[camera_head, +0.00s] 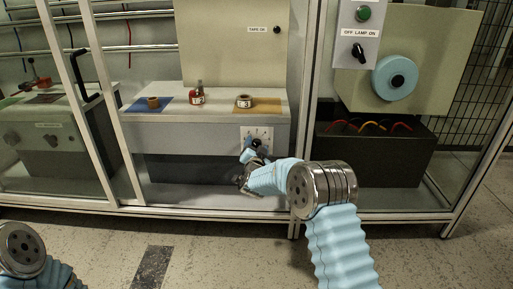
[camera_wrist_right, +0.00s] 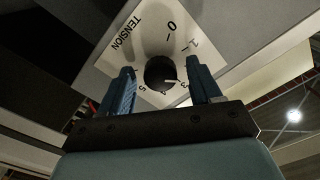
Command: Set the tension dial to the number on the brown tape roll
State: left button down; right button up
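The tension dial (camera_head: 256,143) is on a white plate on the front of the grey bench. In the right wrist view its black knob (camera_wrist_right: 158,70) has a pale mark that appears to point toward 3. The plate reads TENSION; 0, 1, 3, 4 and 5 show, and a finger covers the place of 2. My right gripper (camera_wrist_right: 160,68) is open, its blue fingers on either side of the knob; I cannot tell whether they touch it. A brown tape roll (camera_head: 244,101) with a label that looks like 3 lies on an orange mat. My left gripper is out of view.
A red roll (camera_head: 196,98) with a label and another brown roll (camera_head: 152,102) on a blue mat (camera_head: 170,105) also lie on the bench. Metal frame posts (camera_head: 302,100) stand beside my right arm. A lamp switch box (camera_head: 358,35) is at upper right.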

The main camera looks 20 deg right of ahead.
jog(key=p+v, duration=0.1)
jog(key=v, duration=1.2)
jog(key=shift+s, duration=0.4)
jog(key=shift+r, duration=0.1)
